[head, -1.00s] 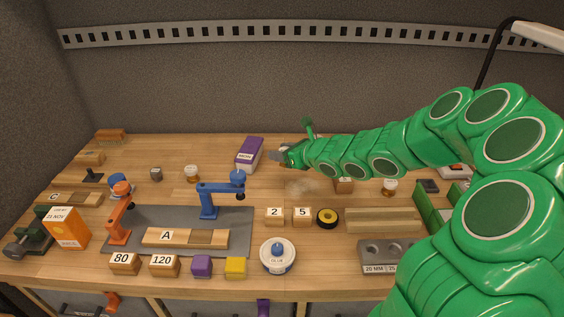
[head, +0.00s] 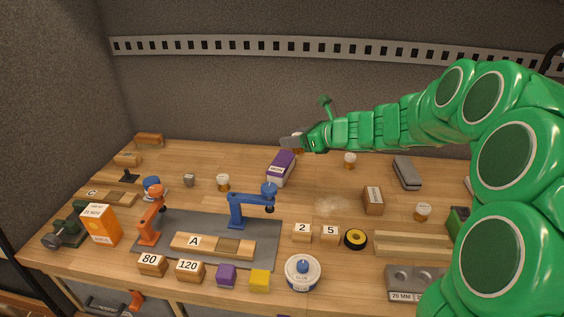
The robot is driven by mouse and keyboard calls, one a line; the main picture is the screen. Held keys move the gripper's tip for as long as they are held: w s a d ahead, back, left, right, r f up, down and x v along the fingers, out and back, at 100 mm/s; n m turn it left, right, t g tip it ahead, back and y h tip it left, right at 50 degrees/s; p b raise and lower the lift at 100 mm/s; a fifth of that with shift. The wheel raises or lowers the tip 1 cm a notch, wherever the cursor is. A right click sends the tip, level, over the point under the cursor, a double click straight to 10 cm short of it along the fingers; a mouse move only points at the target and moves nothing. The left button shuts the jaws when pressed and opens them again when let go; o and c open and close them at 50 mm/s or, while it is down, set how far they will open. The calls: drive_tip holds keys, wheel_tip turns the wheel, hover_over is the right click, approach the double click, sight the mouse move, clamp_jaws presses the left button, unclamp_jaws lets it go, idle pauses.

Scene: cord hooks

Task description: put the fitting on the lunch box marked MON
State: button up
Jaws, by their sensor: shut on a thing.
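My gripper (head: 292,141) is over the back of the bench, its grey fingers pointing left. It is shut on a small amber-brown thing (head: 298,150), mostly hidden by the fingers, so I cannot tell its shape or whether it is the fitting. Just below it in the picture a purple box (head: 282,166) with a white label lies on the bench. The label is too small to read surely, so I cannot confirm MON. I cannot tell whether the held thing touches the box.
A blue clamp-like stand (head: 238,210) and an orange one (head: 152,222) stand on a grey mat (head: 268,256). Small amber jars (head: 349,160) and a brown box (head: 373,200) stand to the right. A slotted rail (head: 300,53) runs along the back wall.

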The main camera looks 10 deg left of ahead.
drive_tip(key=s+a, duration=0.1)
drive_tip(key=a, duration=0.1)
drive_tip(key=n, duration=0.1)
hover_over(280, 160)
drive_tip(key=shift+g, duration=0.4)
drive_tip(key=shift+a+f, duration=0.15)
drive_tip(key=shift+f, duration=2.15)
drive_tip(key=shift+a+f, duration=0.15)
drive_tip(key=shift+f, duration=2.1)
drive_tip(key=shift+f+y, duration=0.3)
drive_tip(key=shift+f, duration=1.2)
drive_tip(key=shift+f, duration=0.1)
drive_tip(key=o, duration=1.1)
drive_tip(key=shift+d+r, duration=0.25)
drive_tip(key=v, duration=1.1)
drive_tip(key=shift+s+d+r, duration=0.1)
drive_tip(key=shift+s+d, duration=0.1)
